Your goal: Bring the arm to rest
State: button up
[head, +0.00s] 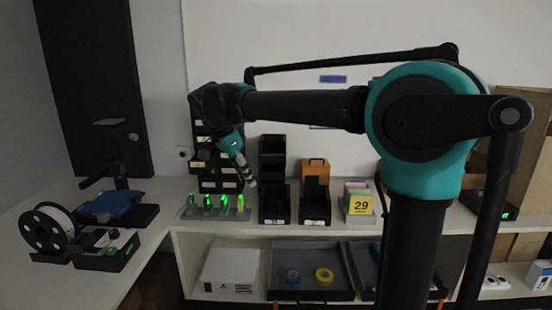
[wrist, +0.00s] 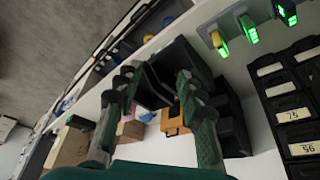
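My teal and black arm stretches across the head view from the lower right to the upper left. Its wrist angles down, and my gripper (head: 249,178) hangs above the shelf, near the black bins and the row of green-lit devices. In the wrist view my gripper (wrist: 157,82) has its two green-padded fingers spread apart. Nothing is held between them. The black bins and an orange case show beyond the fingers, apart from them.
Green-lit devices (head: 223,204), black bins (head: 273,203), an orange case (head: 316,171) and a box marked 29 (head: 360,204) stand on the shelf. A drawer rack (head: 221,184) stands behind. A spool (head: 48,228) and printer (head: 118,208) sit left.

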jog(key=s+d+f+n+y, duration=0.1)
jog(key=s+d+f+n, duration=0.15)
jog(key=d+f, duration=0.6)
jog(key=s+d+f+n+y, duration=0.1)
jog(key=s+d+f+n, duration=0.15)
jog(key=d+f, duration=0.65)
jog(key=s+d+f+n+t+y, duration=0.1)
jog(key=s+d+f+n, duration=0.5)
jog(key=s+d+f, duration=0.4)
jog(key=shift+s+d+f+t+y, duration=0.3)
jog(key=shift+s+f+t, duration=0.1)
jog(key=shift+s+f, duration=0.45)
jog(key=shift+c, duration=0.4)
